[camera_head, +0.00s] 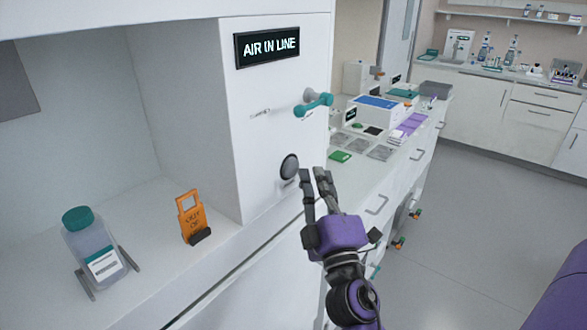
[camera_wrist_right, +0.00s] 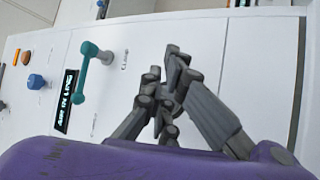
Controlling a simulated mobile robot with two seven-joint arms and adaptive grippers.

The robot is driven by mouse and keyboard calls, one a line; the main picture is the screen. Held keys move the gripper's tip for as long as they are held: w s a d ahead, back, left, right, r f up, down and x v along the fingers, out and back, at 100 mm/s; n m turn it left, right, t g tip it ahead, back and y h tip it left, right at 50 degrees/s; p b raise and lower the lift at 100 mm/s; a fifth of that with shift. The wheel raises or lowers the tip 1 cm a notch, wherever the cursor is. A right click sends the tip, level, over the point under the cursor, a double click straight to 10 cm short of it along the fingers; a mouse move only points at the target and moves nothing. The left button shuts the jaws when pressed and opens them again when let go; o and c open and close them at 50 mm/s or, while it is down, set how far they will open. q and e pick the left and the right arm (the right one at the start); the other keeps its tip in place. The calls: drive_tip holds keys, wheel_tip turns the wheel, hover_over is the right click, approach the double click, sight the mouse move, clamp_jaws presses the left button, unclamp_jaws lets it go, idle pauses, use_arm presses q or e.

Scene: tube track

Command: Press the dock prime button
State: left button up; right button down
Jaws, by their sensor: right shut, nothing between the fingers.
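A dark round button (camera_head: 289,167) with a small label under it sits low on the white front panel (camera_head: 262,95). I cannot read that label. My right gripper (camera_head: 314,174) is shut and empty, its fingertips just right of the button; I cannot tell whether they touch anything. In the right wrist view the closed fingers (camera_wrist_right: 172,62) are in front of the white panel, and I cannot make out the button there. A lit display (camera_head: 267,47) above reads "AIR IN LINE"; it also shows in the wrist view (camera_wrist_right: 66,103). My left gripper is not in view.
A teal lever handle (camera_head: 314,103) sticks out of the panel above the button. A cluttered counter (camera_head: 365,172) runs behind my gripper; open floor (camera_head: 470,220) lies right.

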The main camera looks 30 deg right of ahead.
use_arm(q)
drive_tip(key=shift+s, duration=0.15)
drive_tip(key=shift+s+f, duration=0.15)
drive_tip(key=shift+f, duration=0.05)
use_arm(e)
drive_tip(key=s, duration=0.1)
drive_tip(key=s+d, duration=0.1)
drive_tip(key=s, duration=0.1)
drive_tip(key=s+d, duration=0.1)
drive_tip(key=shift+s, duration=0.3)
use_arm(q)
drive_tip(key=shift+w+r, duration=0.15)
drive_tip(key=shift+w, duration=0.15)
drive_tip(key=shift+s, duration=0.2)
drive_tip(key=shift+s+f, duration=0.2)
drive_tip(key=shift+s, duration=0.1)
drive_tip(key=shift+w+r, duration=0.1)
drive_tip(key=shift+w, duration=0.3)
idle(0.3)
